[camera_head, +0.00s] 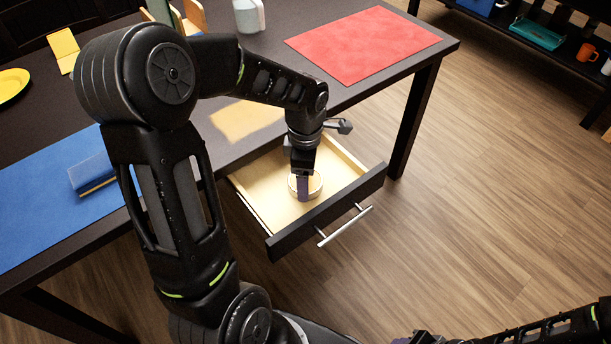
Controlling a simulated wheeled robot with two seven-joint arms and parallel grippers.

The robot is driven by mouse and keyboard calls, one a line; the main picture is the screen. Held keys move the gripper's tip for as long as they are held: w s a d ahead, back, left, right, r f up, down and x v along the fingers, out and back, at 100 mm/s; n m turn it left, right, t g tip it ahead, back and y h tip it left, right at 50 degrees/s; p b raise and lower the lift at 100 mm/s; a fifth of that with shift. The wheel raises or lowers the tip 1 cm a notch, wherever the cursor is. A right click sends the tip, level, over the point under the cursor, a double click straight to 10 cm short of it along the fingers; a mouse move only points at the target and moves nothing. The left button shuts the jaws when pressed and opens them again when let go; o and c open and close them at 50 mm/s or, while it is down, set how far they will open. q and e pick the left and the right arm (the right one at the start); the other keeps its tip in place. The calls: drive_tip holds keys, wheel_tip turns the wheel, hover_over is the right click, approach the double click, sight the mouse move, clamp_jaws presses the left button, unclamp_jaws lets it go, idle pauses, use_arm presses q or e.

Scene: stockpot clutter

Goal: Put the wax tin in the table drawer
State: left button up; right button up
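A round, pale, cream-coloured tin (315,184), which I take to be the wax tin, is inside the open table drawer (262,204), toward its front. The drawer is pulled well out from under the dark table. My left gripper (304,190) points down into the drawer at the tin, with a purplish finger overlapping the tin's near side. The finger gap is hidden from this angle, so I cannot tell whether it is closed on the tin. My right arm shows only at the bottom right edge; its fingers are not visible.
The floor right of the drawer is clear. A shelf (553,55) stands at the upper right.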

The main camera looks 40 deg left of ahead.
use_arm(q)
drive_tip(key=shift+f, duration=0.1)
drive_tip(key=o, duration=1.6)
drive_tip(key=shift+o, duration=0.2)
drive_tip(key=shift+r, duration=0.2)
wheel_tip(320, 180, up, 12)
drive_tip(key=p, duration=0.1)
drive_tip(key=shift+p, duration=0.3)
